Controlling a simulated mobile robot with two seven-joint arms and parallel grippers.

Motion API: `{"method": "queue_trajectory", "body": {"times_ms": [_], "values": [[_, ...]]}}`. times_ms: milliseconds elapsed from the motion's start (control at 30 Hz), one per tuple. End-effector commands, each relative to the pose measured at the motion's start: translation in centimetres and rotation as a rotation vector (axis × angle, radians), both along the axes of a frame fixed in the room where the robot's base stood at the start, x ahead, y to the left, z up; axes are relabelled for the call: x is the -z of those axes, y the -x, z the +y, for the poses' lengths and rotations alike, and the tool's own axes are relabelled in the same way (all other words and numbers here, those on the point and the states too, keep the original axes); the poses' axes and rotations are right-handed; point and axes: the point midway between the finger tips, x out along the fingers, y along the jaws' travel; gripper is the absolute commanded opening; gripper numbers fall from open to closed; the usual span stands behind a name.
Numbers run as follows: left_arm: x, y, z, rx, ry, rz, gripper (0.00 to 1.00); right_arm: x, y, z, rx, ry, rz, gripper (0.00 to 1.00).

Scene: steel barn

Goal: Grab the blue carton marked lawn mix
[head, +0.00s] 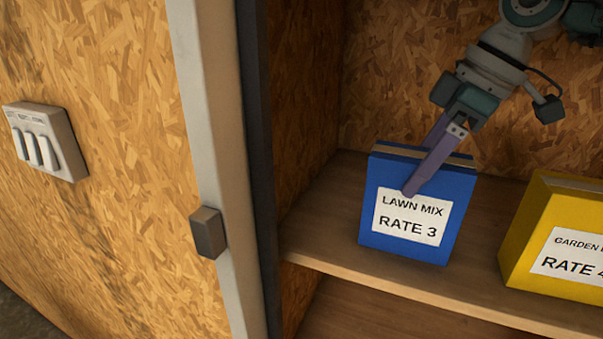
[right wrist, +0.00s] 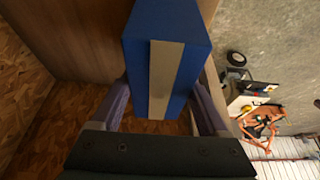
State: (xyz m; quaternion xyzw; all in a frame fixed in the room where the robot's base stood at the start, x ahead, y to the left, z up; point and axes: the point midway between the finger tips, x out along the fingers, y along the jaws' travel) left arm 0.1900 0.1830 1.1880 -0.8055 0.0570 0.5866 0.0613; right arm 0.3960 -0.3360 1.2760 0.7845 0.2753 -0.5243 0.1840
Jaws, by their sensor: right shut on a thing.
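The blue carton (head: 378,235) has a white label reading LAWN MIX, RATE 3. It is at the shelf's left part in the head view, slightly tilted in the picture; I cannot tell whether its base touches the shelf. My right gripper (head: 424,175) reaches down from above, with one finger across the carton's labelled front. In the right wrist view the carton (right wrist: 195,50) sits between the two fingers of the gripper (right wrist: 163,105), its top with a pale strip facing the camera. The gripper is shut on it. My left gripper is not in view.
A yellow carton (head: 530,220) marked GARDEN, RATE 4 stands to the right on the same wooden shelf (head: 325,235). A pale upright post (head: 212,120) with a dark block edges the cabinet at left. A switch panel (head: 45,140) is on the board wall.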

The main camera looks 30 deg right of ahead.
Motion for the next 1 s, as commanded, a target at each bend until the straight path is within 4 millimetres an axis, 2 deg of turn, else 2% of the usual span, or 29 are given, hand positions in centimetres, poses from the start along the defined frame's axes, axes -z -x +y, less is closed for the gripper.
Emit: {"method": "queue_trajectory", "body": {"times_ms": [33, 267, 767, 867, 1000], "values": [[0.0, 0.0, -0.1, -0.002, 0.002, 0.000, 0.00, 0.0, 0.0, 0.0, 0.000, 0.000, 0.000, 0.26], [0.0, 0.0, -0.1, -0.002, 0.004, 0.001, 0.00, 0.0, 0.0, 0.0, 0.000, 0.000, 0.000, 0.00], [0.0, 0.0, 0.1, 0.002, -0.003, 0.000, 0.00, -0.3, -0.1, 0.0, 0.001, -0.001, -0.004, 0.00], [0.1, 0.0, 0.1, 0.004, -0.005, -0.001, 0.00, -0.7, -0.1, 0.0, 0.000, 0.000, -0.005, 0.00], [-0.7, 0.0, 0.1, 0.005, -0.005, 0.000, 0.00, -1.7, 0.1, -0.9, 0.001, 0.000, -0.003, 0.00]]}}
